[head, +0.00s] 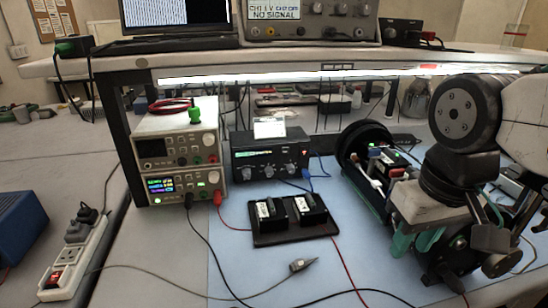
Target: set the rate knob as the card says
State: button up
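A black control box (270,155) stands on the blue mat, with a small display and several knobs (268,170) along its lower front. Which one is the rate knob cannot be read. A white card (269,128) stands on top of the box; its writing is too small to read. My gripper (416,240), with teal-green parts, is at the right, low over the mat, well apart from the box and its knobs. It is partly hidden by my arm, and its opening cannot be made out.
Two stacked power supplies (178,150) stand left of the box. A black tray (293,238) with two battery-like blocks lies in front. An open black cylinder (366,140) with parts inside lies between box and arm. Cables cross the mat (240,275). A shelf (290,58) overhangs behind.

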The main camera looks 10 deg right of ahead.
aim_at(269, 170)
jog(key=z, duration=0.2)
jog(key=k, duration=0.65)
jog(key=u, duration=1.25)
jog(key=i, duration=0.5)
